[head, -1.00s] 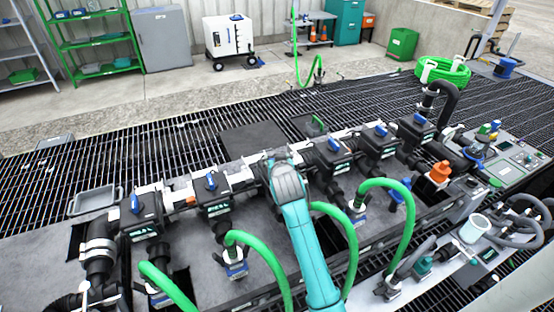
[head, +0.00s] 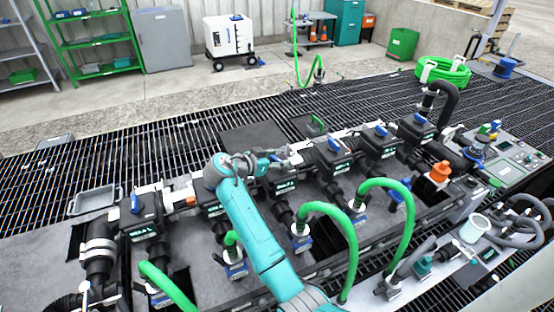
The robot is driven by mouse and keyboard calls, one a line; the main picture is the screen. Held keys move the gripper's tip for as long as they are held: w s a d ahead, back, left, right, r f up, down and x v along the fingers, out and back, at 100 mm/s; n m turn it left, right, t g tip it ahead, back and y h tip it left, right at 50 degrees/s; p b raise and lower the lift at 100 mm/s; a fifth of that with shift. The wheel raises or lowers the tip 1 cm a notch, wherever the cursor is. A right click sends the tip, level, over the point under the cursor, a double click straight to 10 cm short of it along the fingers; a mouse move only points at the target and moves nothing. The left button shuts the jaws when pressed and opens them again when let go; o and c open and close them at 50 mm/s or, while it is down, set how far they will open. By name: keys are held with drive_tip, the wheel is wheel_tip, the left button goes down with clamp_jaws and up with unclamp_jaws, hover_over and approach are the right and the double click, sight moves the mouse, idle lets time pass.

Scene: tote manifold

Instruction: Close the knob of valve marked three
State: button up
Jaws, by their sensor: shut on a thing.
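A row of dark valve bodies runs across the manifold, with labels too small to read surely. The third valve from the left (head: 284,188) stands just right of my arm's wrist. My gripper (head: 272,161) reaches in from the left, low over that valve's top, and is shut on its blue knob. The fingers mostly hide this knob, so its angle cannot be told. The second valve (head: 212,209) is partly behind my arm. The fourth valve (head: 333,163) has a blue knob (head: 334,144) close to my gripper's right.
Green hoses (head: 355,235) arch up in front of the valves, right of my arm. More valves continue to the right, with an orange fitting (head: 440,172) and a control panel (head: 512,160). A grey tray (head: 95,200) lies at left. The grating behind is mostly clear.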

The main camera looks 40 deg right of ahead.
sight(277, 159)
drive_tip(key=shift+m+g+y, duration=0.3)
drive_tip(key=shift+m+g, duration=1.6)
drive_tip(key=shift+g, duration=0.3)
drive_tip(key=shift+f+g, duration=0.1)
drive_tip(key=shift+g, duration=0.2)
drive_tip(key=o, duration=1.2)
drive_tip(key=shift+c, duration=0.2)
wheel_tip(277, 159, up, 10)
drive_tip(key=shift+r, duration=0.1)
